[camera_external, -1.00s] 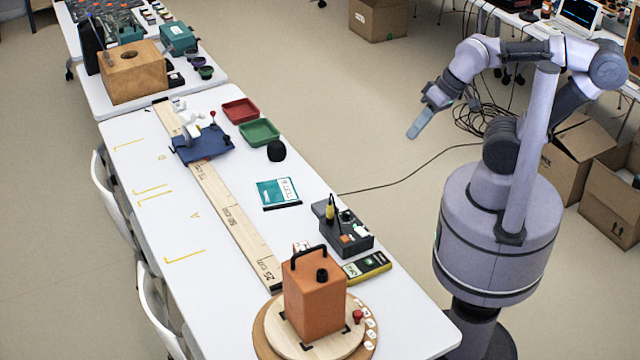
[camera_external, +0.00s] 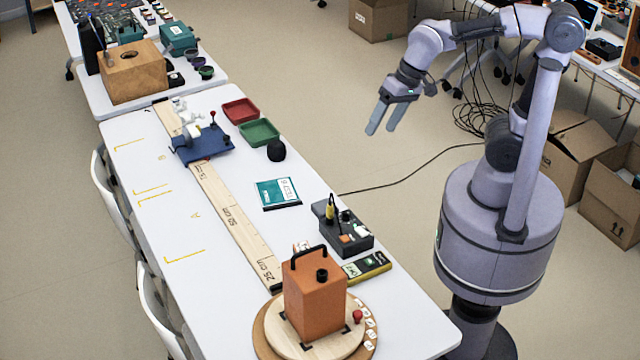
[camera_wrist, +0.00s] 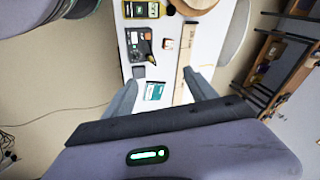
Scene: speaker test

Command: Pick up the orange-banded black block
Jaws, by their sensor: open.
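I cannot single out a black block with an orange band for sure. A dark box (camera_external: 352,225) with a yellow-black plug and a small orange patch (camera_external: 347,238) on its front stands on the white table. It shows near the top of the wrist view (camera_wrist: 139,44). The patch may belong to a separate small block; it is too small to tell. My gripper (camera_external: 383,130) is open and empty, in the air beyond the table's right edge. In the wrist view its fingers (camera_wrist: 160,80) are spread apart, with a teal booklet (camera_wrist: 153,91) seen between them.
An orange case (camera_external: 314,295) stands on a round wooden board at the near end. A yellow-edged meter (camera_external: 368,266), a black dome (camera_external: 276,150), red (camera_external: 240,111) and green (camera_external: 259,132) trays, a long ruler plank (camera_external: 232,215) and a blue-based device (camera_external: 203,145) share the table.

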